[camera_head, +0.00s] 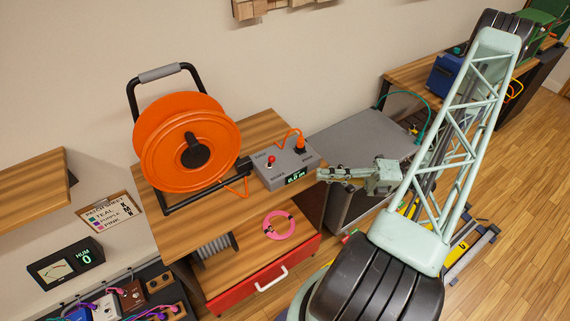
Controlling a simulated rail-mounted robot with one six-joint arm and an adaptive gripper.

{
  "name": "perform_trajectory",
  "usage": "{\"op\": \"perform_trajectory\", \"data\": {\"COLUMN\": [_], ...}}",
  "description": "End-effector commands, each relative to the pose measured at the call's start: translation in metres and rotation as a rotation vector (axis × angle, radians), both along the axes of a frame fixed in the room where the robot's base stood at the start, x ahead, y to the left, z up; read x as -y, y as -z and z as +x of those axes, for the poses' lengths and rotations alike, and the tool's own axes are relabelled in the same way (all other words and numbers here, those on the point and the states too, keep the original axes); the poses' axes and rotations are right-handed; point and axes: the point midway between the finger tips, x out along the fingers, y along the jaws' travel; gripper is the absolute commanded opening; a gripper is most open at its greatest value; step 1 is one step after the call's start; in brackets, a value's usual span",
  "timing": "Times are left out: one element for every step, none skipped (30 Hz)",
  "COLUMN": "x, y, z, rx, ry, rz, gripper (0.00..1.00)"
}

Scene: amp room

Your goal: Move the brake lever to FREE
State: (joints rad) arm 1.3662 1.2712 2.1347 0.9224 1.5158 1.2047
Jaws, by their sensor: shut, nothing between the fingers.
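A grey control box (287,165) sits on the wooden cart top, beside the orange cable reel (186,143). A small red-tipped lever (271,160) stands on the left part of the box; I take it for the brake lever. Its labels are too small to read, so I cannot tell its setting. An orange plug (300,147) is at the box's right, and a lit green display (296,177) is on its front. My gripper (321,174) is shut and empty, just right of the box's front corner, apart from the lever.
A grey-topped cabinet (362,138) stands right of the cart. The reel's black frame (162,205) rises left of the box.

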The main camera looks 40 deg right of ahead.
Motion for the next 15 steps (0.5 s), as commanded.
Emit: {"op": "perform_trajectory", "data": {"x": [0.0000,-0.0001,-0.0001,-0.0001,-0.0001,-0.0003,-0.0005,-0.0008,-0.0013,-0.0019,-0.0025,-0.0036,-0.0046,-0.0058,-0.0077], "y": [0.0000,0.0000,0.0000,0.0000,0.0000,0.0000,0.0000,-0.0001,-0.0001,-0.0001,-0.0002,-0.0004,-0.0005,-0.0007,-0.0009], "z": [0.0000,-0.0001,-0.0001,-0.0001,0.0000,0.0001,0.0003,0.0006,0.0011,0.0015,0.0021,0.0030,0.0040,0.0049,0.0064], "rx": [0.000,0.000,0.000,0.000,0.000,0.000,0.000,0.000,0.000,0.000,0.000,0.000,0.000,0.000,0.000], "ry": [0.000,0.000,0.000,-0.001,-0.001,-0.001,-0.001,-0.001,-0.001,-0.001,-0.001,-0.001,-0.001,-0.001,-0.002], "rz": [0.000,0.000,0.000,0.000,0.000,0.000,0.000,0.000,0.000,0.000,0.000,0.000,0.000,0.000,0.000], "gripper": [0.00,0.00,0.00,0.00,0.00,0.00,0.00,0.00,0.00,0.00,0.00,0.00,0.00,0.00,0.00]}}
